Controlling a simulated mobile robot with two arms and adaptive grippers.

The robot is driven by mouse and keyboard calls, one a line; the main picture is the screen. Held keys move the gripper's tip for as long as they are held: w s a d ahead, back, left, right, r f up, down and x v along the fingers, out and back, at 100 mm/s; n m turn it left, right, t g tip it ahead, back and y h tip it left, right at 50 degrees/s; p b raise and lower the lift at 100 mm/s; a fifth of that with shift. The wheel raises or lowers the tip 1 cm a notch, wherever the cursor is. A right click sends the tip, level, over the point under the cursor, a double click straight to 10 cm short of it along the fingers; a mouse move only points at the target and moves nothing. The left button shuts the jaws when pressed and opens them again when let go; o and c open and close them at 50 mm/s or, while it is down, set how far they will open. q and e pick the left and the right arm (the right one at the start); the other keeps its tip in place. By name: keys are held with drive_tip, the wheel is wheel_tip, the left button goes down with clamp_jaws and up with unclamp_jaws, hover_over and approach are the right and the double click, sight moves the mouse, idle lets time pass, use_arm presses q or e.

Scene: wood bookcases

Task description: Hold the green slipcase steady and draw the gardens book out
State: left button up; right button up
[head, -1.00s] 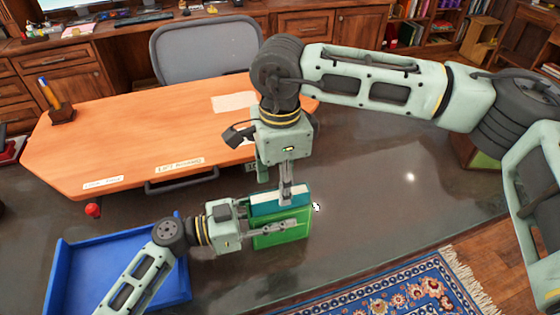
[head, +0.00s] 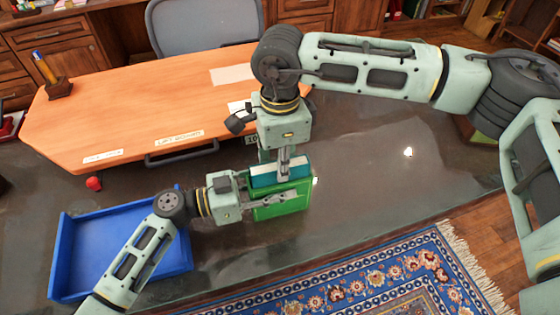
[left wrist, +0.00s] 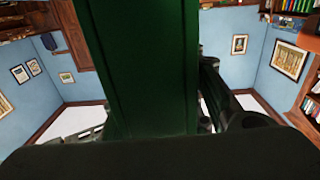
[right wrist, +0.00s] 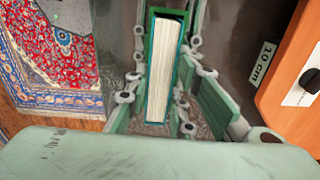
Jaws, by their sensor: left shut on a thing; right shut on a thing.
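The green slipcase (head: 285,206) stands upright on the dark table, with its open side up. My left gripper (head: 272,202) is shut on it from the left; in the left wrist view the slipcase (left wrist: 150,70) fills the middle between the fingers. The gardens book (head: 290,172), teal with white pages, sticks up out of the slipcase top. My right gripper (head: 284,170) comes down from above and is shut on the book. In the right wrist view the book's page edges (right wrist: 162,70) lie between the fingers, with a green slipcase edge (right wrist: 166,14) around its far end.
A blue tray (head: 62,255) stands at the left, partly behind my left arm. An orange desk board (head: 130,115) with labels and a pen holder (head: 58,86) lies behind. A small red object (head: 94,183) is near the tray.

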clamp_jaws()
drive_tip(key=shift+r, duration=0.1)
drive_tip(key=shift+r, duration=3.8)
drive_tip(key=shift+r, duration=0.1)
drive_tip(key=shift+r, duration=1.75)
drive_tip(key=shift+r, duration=0.1)
wheel_tip(320, 180, up, 4)
drive_tip(key=shift+f, duration=0.2)
